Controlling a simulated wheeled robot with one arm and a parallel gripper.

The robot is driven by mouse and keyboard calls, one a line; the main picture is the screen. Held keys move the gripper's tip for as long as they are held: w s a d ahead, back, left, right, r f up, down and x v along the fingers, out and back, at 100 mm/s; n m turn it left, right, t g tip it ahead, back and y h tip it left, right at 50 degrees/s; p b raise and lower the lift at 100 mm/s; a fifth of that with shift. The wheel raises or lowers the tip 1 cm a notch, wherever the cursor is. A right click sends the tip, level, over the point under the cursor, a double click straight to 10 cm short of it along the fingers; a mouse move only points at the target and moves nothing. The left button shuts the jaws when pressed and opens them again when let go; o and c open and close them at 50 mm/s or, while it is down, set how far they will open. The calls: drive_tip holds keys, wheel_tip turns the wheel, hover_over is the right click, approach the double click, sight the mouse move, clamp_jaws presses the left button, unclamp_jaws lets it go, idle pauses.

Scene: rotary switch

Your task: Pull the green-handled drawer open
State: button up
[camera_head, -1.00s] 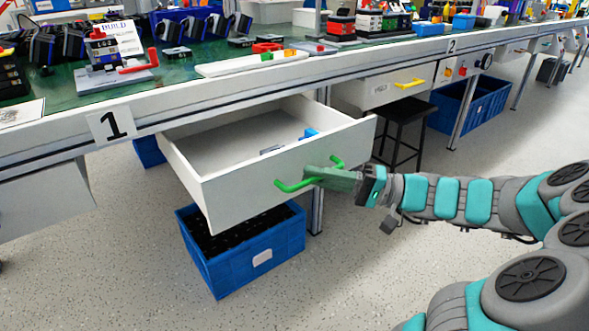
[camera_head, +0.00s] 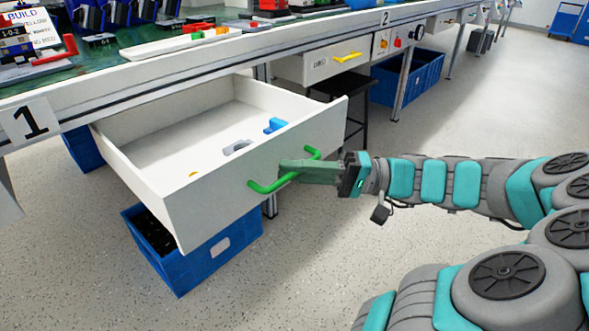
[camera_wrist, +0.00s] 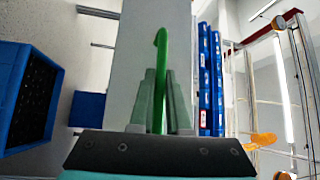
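The white drawer (camera_head: 235,185) under the workbench is pulled well out and shows its inside. Its green handle (camera_head: 262,187) is on the front panel. My gripper (camera_head: 290,172) reaches in from the right with its fingers at the middle of the handle. In the wrist view, the green handle (camera_wrist: 160,75) runs between the two fingers of my gripper (camera_wrist: 162,100), which are closed around it. Inside the drawer lie a blue piece (camera_head: 275,125), a grey piece (camera_head: 238,147) and a small yellow piece.
A blue crate (camera_head: 190,262) stands on the floor under the drawer. A yellow-handled drawer (camera_head: 315,67) and a dark stool (camera_head: 345,90) are to the right. The workbench edge (camera_head: 160,80) runs above. Floor in front is clear.

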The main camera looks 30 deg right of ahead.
drive_tip(key=o, duration=0.5)
drive_tip(key=shift+c, duration=0.2)
drive_tip(key=v, duration=0.8)
drive_tip(key=shift+p, duration=0.35)
